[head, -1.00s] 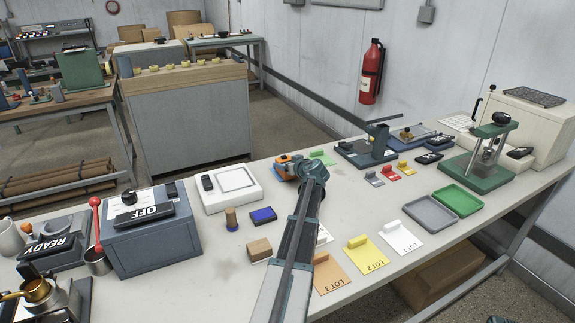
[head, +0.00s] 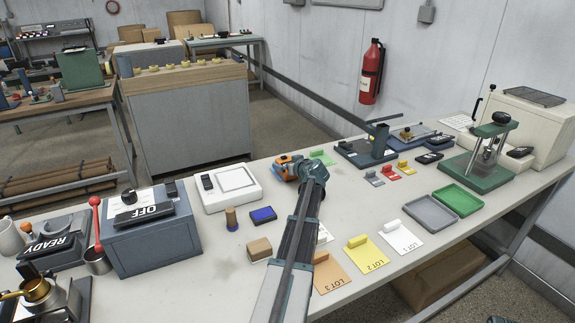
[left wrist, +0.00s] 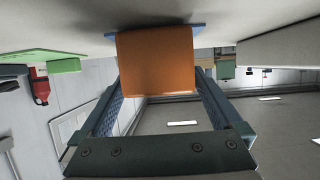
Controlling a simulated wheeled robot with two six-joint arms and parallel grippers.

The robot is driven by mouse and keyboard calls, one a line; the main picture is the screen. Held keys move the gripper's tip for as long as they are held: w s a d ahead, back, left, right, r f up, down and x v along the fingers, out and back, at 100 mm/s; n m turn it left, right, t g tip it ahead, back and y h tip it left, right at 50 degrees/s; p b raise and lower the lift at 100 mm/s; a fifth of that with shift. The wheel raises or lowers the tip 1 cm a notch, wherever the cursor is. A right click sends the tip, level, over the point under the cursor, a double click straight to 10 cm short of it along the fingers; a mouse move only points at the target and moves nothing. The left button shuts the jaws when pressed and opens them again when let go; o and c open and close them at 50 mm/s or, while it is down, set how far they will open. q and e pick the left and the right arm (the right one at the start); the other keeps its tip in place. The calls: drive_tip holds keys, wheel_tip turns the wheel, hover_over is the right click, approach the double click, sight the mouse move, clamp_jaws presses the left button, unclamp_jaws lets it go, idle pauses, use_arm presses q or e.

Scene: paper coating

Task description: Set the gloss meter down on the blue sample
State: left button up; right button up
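The gloss meter is an orange block (left wrist: 157,62) between the fingers of my left gripper (left wrist: 157,84) in the left wrist view, which looks upside down. Both fingers lie against its sides, so the gripper looks shut on it. The blue sample (left wrist: 199,28) shows as thin edges beyond the block on the table side; most of it is hidden. The block looks on it or just over it; I cannot tell contact. In the head view the orange meter (head: 285,167) is at the end of my left arm, low over the table.
Lot cards (head: 367,253) lie nearer on the right.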

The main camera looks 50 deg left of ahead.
use_arm(q)
drive_tip(key=p+v, duration=0.5)
drive_tip(key=v, duration=0.8)
drive_tip(key=shift+d, duration=0.4)
use_arm(e)
wheel_tip(320, 180, up, 5)
drive_tip(key=shift+r, duration=0.15)
use_arm(q)
drive_tip(key=shift+s+r, duration=0.1)
drive_tip(key=shift+r, duration=0.05)
